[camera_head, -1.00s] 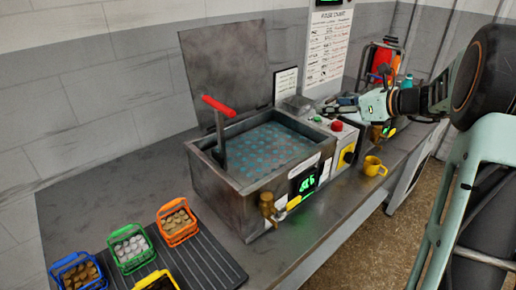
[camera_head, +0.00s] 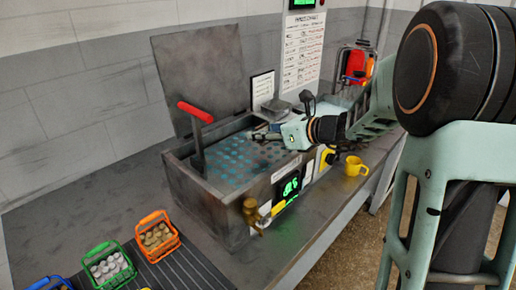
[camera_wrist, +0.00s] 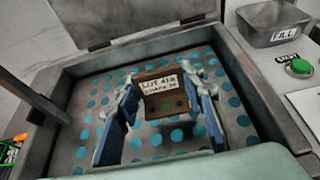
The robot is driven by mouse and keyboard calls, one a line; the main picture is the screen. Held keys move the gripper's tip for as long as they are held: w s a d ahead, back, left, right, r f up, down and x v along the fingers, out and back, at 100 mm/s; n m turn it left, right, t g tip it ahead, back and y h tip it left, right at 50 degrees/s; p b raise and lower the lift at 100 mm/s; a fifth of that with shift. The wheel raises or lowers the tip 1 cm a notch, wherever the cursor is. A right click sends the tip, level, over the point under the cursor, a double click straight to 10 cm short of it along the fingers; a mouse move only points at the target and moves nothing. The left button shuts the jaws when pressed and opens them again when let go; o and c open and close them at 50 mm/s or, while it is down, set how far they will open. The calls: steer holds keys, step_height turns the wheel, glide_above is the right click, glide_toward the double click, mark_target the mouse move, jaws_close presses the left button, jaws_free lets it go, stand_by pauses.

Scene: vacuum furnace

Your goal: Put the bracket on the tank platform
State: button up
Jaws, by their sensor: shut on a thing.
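The tank platform, a grey plate with teal round holes, lies inside the open metal tank; it shows in the head view (camera_head: 232,166) and fills much of the wrist view (camera_wrist: 88,145). My gripper (camera_head: 266,135) is over the tank's right side, below the raised lid. In the wrist view its blue-padded fingers (camera_wrist: 168,112) stand on both sides of a brown bracket (camera_wrist: 165,105) with a paper lot label, and are shut on it. The bracket appears above the platform; I cannot tell the exact gap. The bracket is too small to make out in the head view.
The tank (camera_head: 215,208) has a raised lid (camera_head: 197,75) behind and a red-handled lever (camera_head: 196,112) at its left. A brass tap (camera_head: 252,215) juts from the front. A yellow cup (camera_head: 354,166) stands right. Baskets (camera_head: 108,265) stand front left. A grey FILL tray (camera_wrist: 270,22) sits beside the tank.

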mark_target(258, 154)
steer(key=shift+s+a+f, duration=0.1)
steer(key=shift+a+f, duration=0.15)
steer(key=shift+a, duration=0.05)
steer(key=f, duration=0.3)
steer(key=shift+s+a+f+b, duration=0.1)
steer(key=shift+s+a+b, duration=0.1)
steer(key=shift+a+b, duration=0.15)
steer(key=shift+f, duration=0.35)
steer(key=shift+f, duration=0.1)
steer(key=o, duration=1.4)
steer(key=shift+c, duration=0.2)
steer(key=v, duration=1.2)
